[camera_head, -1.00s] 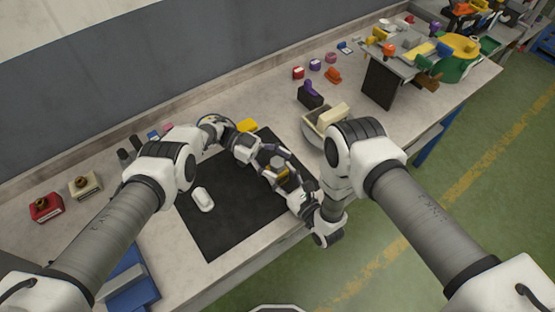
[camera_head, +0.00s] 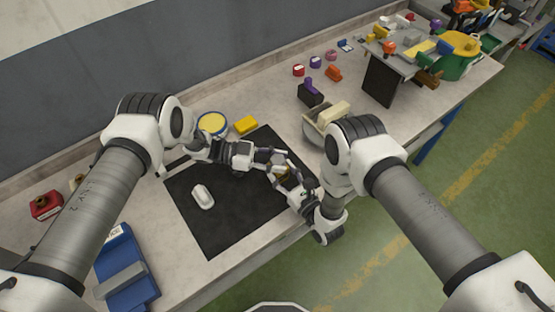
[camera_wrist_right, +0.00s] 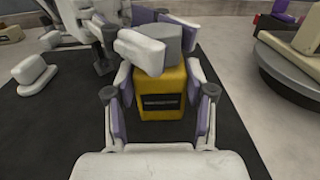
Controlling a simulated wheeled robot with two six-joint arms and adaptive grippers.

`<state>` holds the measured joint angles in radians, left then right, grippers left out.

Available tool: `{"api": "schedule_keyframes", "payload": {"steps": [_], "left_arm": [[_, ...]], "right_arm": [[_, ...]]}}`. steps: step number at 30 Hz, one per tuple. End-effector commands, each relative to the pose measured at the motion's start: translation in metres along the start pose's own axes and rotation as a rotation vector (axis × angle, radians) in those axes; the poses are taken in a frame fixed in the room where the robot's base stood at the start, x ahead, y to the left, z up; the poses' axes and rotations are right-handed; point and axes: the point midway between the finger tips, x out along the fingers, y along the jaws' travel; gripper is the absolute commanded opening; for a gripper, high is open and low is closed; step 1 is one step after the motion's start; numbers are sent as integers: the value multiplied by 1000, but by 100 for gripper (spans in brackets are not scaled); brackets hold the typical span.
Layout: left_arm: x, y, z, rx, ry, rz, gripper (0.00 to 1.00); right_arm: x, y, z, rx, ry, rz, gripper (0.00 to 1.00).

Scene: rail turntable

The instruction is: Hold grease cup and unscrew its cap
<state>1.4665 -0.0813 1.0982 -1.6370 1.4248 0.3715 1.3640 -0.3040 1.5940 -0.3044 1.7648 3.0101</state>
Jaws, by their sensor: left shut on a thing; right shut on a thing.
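The grease cup has a yellow body (camera_wrist_right: 160,90) with a dark label and a grey cap (camera_wrist_right: 174,42) on top. In the head view little of the yellow body (camera_head: 283,174) shows between my grippers. My right gripper (camera_head: 288,178) is shut around the yellow body, one finger on each side in the right wrist view. My left gripper (camera_head: 273,160) comes from the left and is shut on the grey cap, its pale pads on two sides of it. The cap sits on the body; whether it is loosened I cannot tell.
A black mat (camera_head: 215,235) lies under the work, with a white rounded object (camera_head: 202,196) on it. Behind are a yellow block (camera_head: 245,125) and a round yellow-topped tin (camera_head: 212,123). A blue bin (camera_head: 127,265) stands front left. A round stand with a cream block (camera_head: 325,117) is right.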

Motion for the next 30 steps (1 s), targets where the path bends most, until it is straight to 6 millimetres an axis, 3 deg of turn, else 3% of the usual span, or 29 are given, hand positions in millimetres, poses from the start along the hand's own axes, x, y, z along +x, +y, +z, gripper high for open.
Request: {"api": "schedule_keyframes", "payload": {"steps": [4, 14, 24, 30], "left_arm": [[1, 1, 0, -20, -1, -120, 0], [2, 1, -1, -27, 2, -165, 0], [4, 3, 0, -96, 0, -599, 0], [2, 1, -1, -97, 1, -644, 0]], "right_arm": [[0, 3, 0, 1, 0, 7, 14], [0, 3, 0, 1, -1, 9, 14], [0, 4, 0, 1, -1, 10, 14], [1, 4, 0, 1, -1, 11, 14]]}}
